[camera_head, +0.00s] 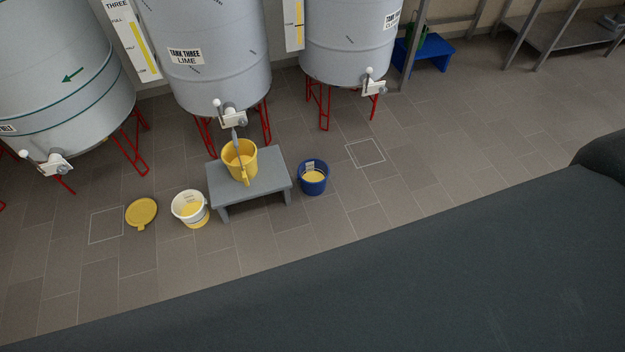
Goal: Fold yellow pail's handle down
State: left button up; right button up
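The yellow pail (231,162) stands upright on a low grey stool (262,188), under the tap (232,119) of the middle tank. A thin grey-blue strip runs from the tap area down over the pail's opening; I cannot tell if it is a pipe, a stream or part of the handle. A narrow yellow piece, possibly the handle's grip, shows at the pail's near side. The picture is too small to tell the handle's exact position. Neither of my grippers is in view.
A white bucket (181,206) and a yellow lid (141,213) are on the floor left of the stool. A blue bucket (314,188) stands right of it. Red tank legs (265,122) stand behind. Floor to the right is clear. A large dark surface fills the foreground.

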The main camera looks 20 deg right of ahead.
aim_at(233, 134)
jog(key=i+j+z, duration=0.15)
jog(key=z, duration=0.35)
jog(key=i+j+z, duration=0.1)
jog(key=j+z, duration=0.35)
jog(key=i+j+z, duration=0.2)
jog(key=j, duration=0.15)
jog(key=j+z, duration=0.15)
jog(key=j, duration=0.25)
jog(key=i+j, duration=0.1)
jog(key=j, duration=0.7)
jog(key=i+j+z, duration=0.15)
jog(key=j, duration=1.5)
jog(key=i+z, duration=0.05)
